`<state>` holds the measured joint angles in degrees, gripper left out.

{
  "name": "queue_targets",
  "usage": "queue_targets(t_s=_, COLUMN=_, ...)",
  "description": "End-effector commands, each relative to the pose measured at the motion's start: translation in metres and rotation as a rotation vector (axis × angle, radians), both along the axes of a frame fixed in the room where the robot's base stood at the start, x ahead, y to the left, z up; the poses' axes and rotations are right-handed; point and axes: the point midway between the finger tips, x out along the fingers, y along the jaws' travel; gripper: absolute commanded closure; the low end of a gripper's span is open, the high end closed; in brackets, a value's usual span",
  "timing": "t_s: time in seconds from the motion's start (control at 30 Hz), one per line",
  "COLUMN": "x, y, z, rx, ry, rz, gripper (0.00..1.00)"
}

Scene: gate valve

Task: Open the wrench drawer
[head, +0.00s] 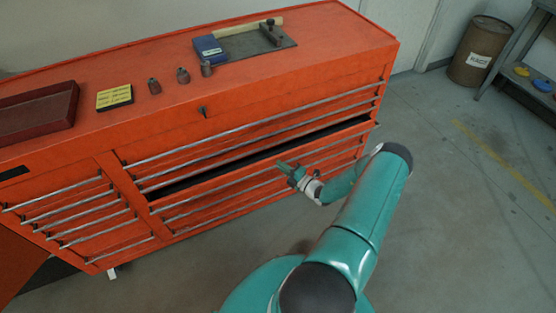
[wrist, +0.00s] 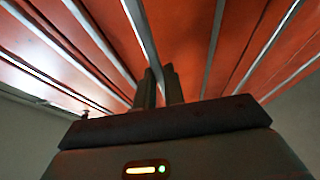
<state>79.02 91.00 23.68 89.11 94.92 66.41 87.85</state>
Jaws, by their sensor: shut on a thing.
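An orange drawer (head: 222,181) on the right side of the tool cabinet stands partly out, with a dark gap above its front. I cannot read a label that marks it as the wrench drawer. In the wrist view, my gripper's two dark fingers (wrist: 160,86) are closed around a long metal handle bar (wrist: 143,38). The inside of the drawer is too dark to see.
The orange cabinet top (head: 150,125) carries a dark red tray (head: 38,112), a yellow box (head: 114,97), small metal pieces, a blue box (head: 208,49) and a metal plate. A brown barrel (head: 480,52) and a shelf stand at the far right. The grey floor (head: 450,230) at right is clear.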

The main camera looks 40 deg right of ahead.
Motion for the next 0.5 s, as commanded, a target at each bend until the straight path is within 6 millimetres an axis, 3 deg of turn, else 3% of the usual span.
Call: queue_targets(t_s=0.5, x=-0.138, y=0.041, z=0.001, rx=0.003, ry=0.000, rz=-0.001, gripper=1.00)
